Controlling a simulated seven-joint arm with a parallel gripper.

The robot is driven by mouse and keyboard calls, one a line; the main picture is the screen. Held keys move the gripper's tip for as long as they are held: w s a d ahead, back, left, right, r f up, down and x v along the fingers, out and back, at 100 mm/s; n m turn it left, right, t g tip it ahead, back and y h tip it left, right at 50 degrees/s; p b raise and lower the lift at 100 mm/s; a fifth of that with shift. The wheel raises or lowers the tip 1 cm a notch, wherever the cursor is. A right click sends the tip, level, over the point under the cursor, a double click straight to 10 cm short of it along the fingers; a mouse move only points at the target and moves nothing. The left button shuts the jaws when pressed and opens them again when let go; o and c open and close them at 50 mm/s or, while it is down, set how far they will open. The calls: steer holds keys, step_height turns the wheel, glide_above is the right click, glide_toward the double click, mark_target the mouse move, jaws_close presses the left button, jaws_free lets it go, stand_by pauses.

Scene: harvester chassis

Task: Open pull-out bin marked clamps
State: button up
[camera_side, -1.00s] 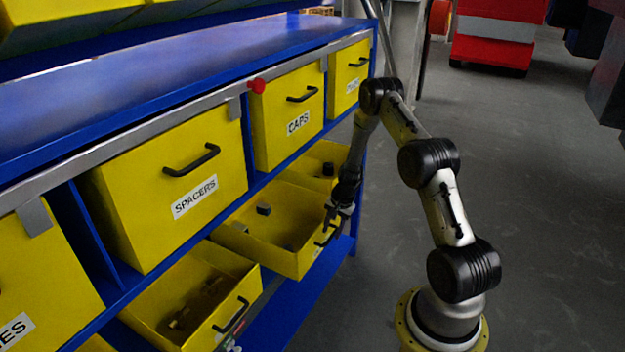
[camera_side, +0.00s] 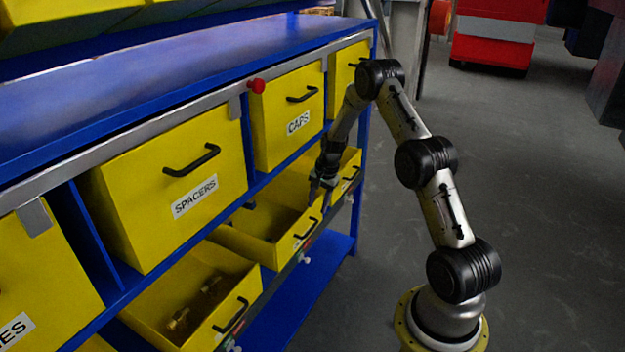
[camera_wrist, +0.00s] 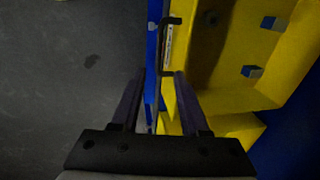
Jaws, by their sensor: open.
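No bin label reading "clamps" can be made out. In the side view, the lower row shows three pulled-out yellow bins: a near bin (camera_side: 165,310), a middle bin (camera_side: 245,240) and a far bin (camera_side: 347,166), each with a black front handle. Their labels are not readable. My gripper (camera_side: 326,186) is open, at the far end of the lower row by the middle and far bins. In the wrist view, my gripper (camera_wrist: 158,76) has a black handle (camera_wrist: 160,45) on a yellow bin front just beyond its fingertips. Whether they touch it is unclear.
Upper bins labelled SPACERS (camera_side: 180,165) and CAPS (camera_side: 288,118) are shut, below a blue shelf top (camera_side: 140,100). Small blocks (camera_wrist: 252,72) lie inside a bin. Floor (camera_side: 540,200) to the right is clear.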

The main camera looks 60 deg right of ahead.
steer(key=a+r+n, duration=0.2)
steer(key=a+r, duration=0.3)
steer(key=r, duration=0.7)
steer(key=shift+s, duration=0.4)
